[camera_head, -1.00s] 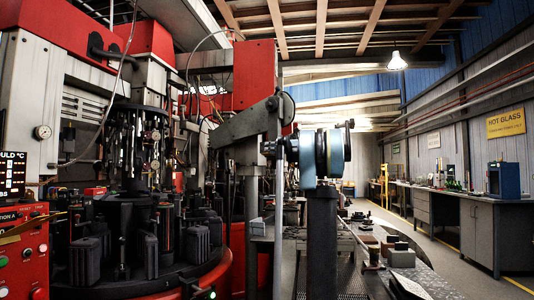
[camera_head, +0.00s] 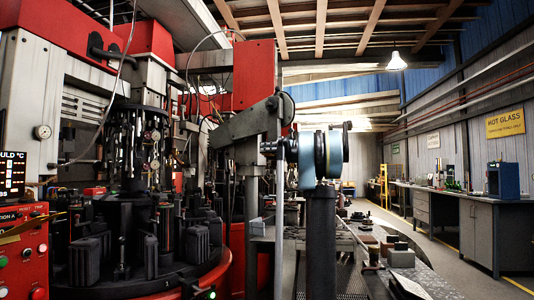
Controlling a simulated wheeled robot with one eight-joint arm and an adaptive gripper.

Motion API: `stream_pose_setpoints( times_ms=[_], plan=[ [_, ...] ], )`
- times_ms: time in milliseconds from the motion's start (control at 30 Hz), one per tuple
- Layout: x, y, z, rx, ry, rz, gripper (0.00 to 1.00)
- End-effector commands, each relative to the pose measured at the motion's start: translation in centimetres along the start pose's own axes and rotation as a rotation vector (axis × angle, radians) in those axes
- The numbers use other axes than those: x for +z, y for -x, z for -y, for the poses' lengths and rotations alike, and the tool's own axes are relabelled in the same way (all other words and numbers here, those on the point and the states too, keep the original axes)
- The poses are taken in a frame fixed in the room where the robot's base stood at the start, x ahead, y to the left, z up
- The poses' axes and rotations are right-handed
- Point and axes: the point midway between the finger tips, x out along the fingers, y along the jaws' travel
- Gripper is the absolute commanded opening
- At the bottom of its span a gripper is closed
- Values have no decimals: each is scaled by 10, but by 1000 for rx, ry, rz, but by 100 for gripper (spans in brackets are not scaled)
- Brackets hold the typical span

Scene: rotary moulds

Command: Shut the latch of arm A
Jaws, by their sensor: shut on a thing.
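The rotary mould machine (camera_head: 150,282) fills the left side, with several dark mould blocks (camera_head: 83,262) standing around its round table. I cannot pick out arm A or its latch among the dark parts, so I cannot tell whether the latch is open or shut. A dark upright post (camera_head: 321,245) with a blue-ringed, drum-like joint (camera_head: 306,160) on top stands in the middle foreground. It looks like part of my own arm. My gripper's fingers do not show, and I cannot see what they touch.
A red control panel (camera_head: 20,255) marked "TION A" stands at the left edge, below a lit display (camera_head: 12,175). A grey slanted bracket (camera_head: 245,125) juts out near the middle. Workbenches (camera_head: 478,235) line the right wall. The aisle floor (camera_head: 430,250) is clear.

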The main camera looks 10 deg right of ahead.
Motion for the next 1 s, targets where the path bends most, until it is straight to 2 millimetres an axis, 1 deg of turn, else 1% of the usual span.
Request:
stream_pose_setpoints(
  times_ms=[167,367,567,1000],
  plan=[
    [-1,1,0,-3,28,0,0],
    [-5,1,-3,-4,124,0,0],
    [-12,1,-7,-4,287,-1,0],
    [-31,1,-13,-3,706,-2,0]
  ],
)
